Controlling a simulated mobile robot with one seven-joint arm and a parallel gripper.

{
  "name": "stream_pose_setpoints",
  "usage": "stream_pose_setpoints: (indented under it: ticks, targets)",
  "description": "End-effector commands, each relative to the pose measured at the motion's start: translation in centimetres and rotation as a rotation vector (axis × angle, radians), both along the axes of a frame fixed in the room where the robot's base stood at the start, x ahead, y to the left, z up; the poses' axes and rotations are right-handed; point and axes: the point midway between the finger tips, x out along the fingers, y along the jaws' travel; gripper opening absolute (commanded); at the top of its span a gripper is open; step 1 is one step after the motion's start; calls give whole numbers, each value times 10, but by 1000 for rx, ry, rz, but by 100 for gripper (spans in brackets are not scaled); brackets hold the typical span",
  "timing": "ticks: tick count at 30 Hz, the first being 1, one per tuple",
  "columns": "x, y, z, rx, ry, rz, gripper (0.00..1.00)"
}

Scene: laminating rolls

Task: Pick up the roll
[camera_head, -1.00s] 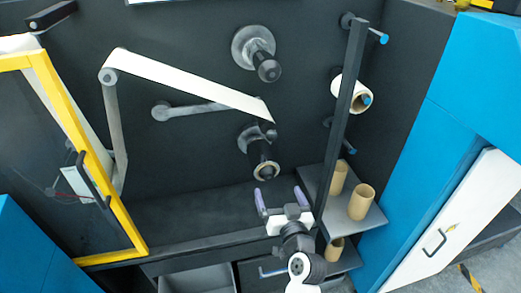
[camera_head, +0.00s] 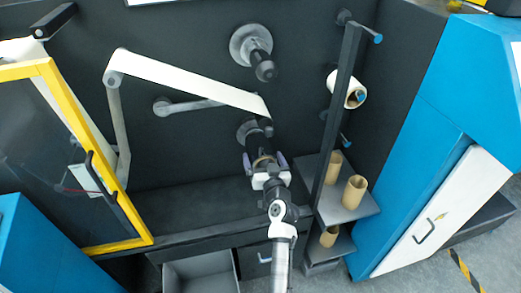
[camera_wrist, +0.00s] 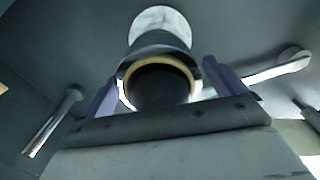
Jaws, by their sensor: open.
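A roll with a tan cardboard core (camera_head: 262,159) sits on the lower dark spindle (camera_head: 258,140) of the machine wall. In the wrist view its end shows as a tan ring (camera_wrist: 160,58) with a pale outer edge around a dark centre. My gripper (camera_head: 264,160) is open, with its two purple fingers on either side of the roll. In the wrist view the fingers stand left and right of the ring, and a small gap seems to show on the right. Contact cannot be told. My gripper partly hides the roll in the head view.
A white roll (camera_head: 346,90) hangs on a peg at the right, beyond a dark upright post (camera_head: 335,115). Cardboard cores (camera_head: 354,190) stand on a shelf (camera_head: 345,210) below. An empty upper spindle (camera_head: 256,55) and a white web (camera_head: 190,82) are above. A yellow-framed door (camera_head: 95,145) stands at left.

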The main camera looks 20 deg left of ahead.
Motion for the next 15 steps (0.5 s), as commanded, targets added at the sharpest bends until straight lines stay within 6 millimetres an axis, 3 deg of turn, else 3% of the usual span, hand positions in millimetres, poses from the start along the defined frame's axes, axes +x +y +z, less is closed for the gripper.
stream_pose_setpoints:
  ticks: [8, 15]
  targets:
    - [3, 2, 0, 1, -1, 0, 95]
    - [3, 2, 0, 1, -1, 0, 64]
